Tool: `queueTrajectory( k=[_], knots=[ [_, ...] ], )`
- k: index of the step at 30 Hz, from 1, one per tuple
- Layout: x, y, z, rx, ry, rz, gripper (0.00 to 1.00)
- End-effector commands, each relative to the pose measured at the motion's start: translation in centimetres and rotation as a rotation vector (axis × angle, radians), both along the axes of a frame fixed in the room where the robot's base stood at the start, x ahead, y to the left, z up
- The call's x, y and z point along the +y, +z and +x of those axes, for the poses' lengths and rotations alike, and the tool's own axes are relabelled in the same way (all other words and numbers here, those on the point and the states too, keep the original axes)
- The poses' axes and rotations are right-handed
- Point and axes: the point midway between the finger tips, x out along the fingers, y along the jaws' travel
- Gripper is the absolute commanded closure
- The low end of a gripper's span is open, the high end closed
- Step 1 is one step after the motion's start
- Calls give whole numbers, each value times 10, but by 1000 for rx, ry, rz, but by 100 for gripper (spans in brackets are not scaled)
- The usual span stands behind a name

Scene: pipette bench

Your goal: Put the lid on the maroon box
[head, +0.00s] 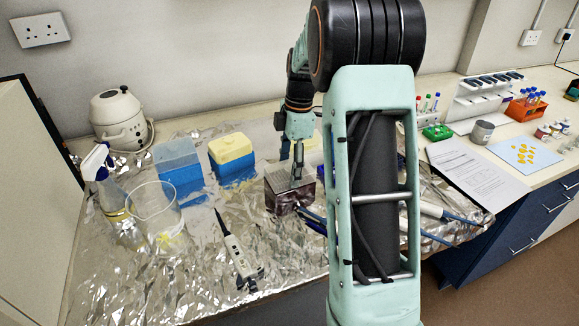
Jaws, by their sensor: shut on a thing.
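The maroon box (284,203) stands on the foil-covered bench, just left of my arm's large link. A greyish, see-through lid (279,180) shows at the top of the box. My gripper (297,177) points down at the lid and is shut on it. The lid looks roughly in line with the box; I cannot tell whether it rests fully on the rim or is slightly above it. The fingertips are small here, and the right side of the box is partly hidden by my gripper and arm.
A blue box with a clear cover (178,158) and a blue box with a yellow top (232,158) stand to the left. A glass beaker (155,212), a spray bottle (106,185) and a pipette (238,255) are nearby. Pipettes lie right of the box, partly behind my arm.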

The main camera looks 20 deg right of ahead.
Motion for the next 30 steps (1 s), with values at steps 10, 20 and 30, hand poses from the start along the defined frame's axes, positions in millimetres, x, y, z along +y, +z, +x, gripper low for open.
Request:
queueTrajectory(
  k=[10, 20, 30],
  knots=[
    [0, -1, 0, 0, 0, 1, 56],
    [0, -1, 0, 0, 0, 0, 17],
    [-2, 16, 1, -4, 0, 0, 17]
  ],
)
